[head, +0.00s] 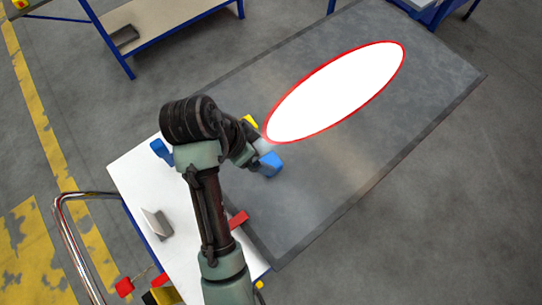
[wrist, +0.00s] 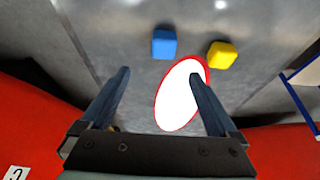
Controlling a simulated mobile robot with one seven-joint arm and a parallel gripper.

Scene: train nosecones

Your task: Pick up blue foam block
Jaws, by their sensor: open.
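The blue foam block (head: 270,164) is on the dark grey surface just beyond the end of my arm. In the wrist view the blue block (wrist: 164,42) is ahead of the fingertips, near the upper middle, and apart from both. My gripper (wrist: 160,68) is open, with one finger on each side and no object between them. In the head view my arm hides most of the gripper.
A yellow block (wrist: 221,55) lies right of the blue one, and partly shows behind my arm (head: 250,122). A white red-rimmed oval (head: 335,92) is close by. The white tabletop (head: 130,175) holds a grey bracket (head: 157,224). A blue-framed bench (head: 155,30) stands behind.

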